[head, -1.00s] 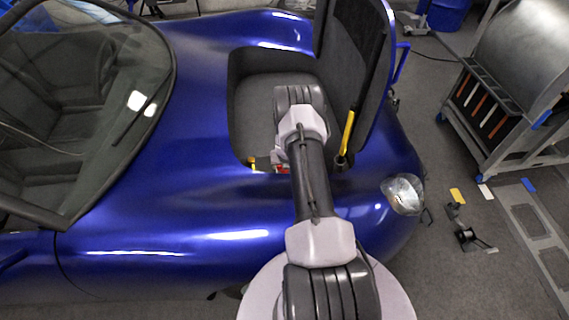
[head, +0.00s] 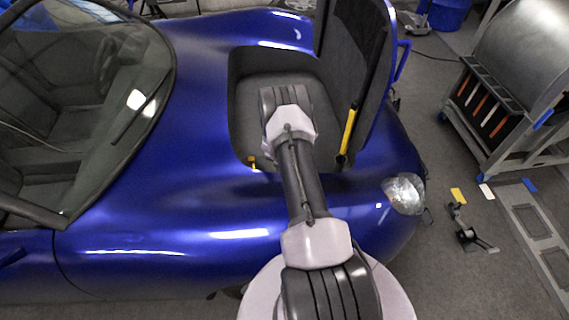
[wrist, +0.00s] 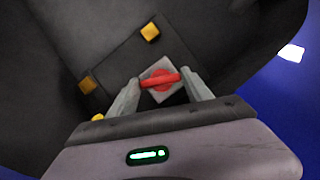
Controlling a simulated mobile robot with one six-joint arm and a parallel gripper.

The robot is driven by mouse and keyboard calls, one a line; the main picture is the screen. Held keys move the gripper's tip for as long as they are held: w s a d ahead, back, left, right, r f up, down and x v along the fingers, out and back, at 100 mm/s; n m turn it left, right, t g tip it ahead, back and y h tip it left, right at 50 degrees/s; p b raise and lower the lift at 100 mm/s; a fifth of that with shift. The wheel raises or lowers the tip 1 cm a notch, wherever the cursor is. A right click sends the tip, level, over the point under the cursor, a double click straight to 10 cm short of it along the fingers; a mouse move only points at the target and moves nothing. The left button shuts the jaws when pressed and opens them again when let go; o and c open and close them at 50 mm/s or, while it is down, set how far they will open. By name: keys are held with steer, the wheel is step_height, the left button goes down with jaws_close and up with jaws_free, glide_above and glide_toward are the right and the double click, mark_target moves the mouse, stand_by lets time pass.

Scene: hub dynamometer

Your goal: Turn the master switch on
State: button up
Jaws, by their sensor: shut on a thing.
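The master switch (wrist: 161,81) is a red handle with a round red base on a light square plate. It shows in the wrist view inside the dark compartment (head: 246,122) at the car's front. My gripper (wrist: 162,84) is at the switch, with one grey finger at each end of the red handle, shut on it. The handle lies nearly level in the wrist view, tilted slightly up to the right. In the head view my arm hides the switch and the gripper.
The blue car body (head: 190,200) surrounds the compartment. Its raised lid (head: 352,60) stands just right of my arm, with a yellow strut (head: 348,132) beside it. Yellow blocks (wrist: 149,32) sit near the switch. A metal cart (head: 500,110) stands at the right.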

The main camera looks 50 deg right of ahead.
steer(key=m, duration=0.1)
steer(key=m+g+b, duration=0.1)
steer(key=m, duration=0.1)
steer(key=shift+w+f+h, duration=0.1)
steer(key=shift+w+h, duration=0.1)
steer(key=shift+h, duration=0.1)
steer(key=m+g+b, duration=0.1)
steer(key=m+b, duration=0.1)
steer(key=m, duration=0.1)
steer(key=shift+w+m, duration=0.1)
steer(key=shift+m, duration=0.2)
steer(key=m+g+b, duration=0.1)
steer(key=m, duration=0.2)
steer(key=shift+g, duration=0.4)
steer(key=shift+w+m+g+y, duration=0.1)
steer(key=shift+m+g+y, duration=0.4)
steer(key=shift+m, duration=1.2)
steer(key=o, duration=1.4)
steer(key=shift+d, duration=0.1)
steer(key=shift+c, duration=0.2)
steer(key=p+v, duration=0.6)
steer(key=v, duration=1.1)
steer(key=shift+r+p, duration=0.3)
steer(key=shift+w, duration=0.15)
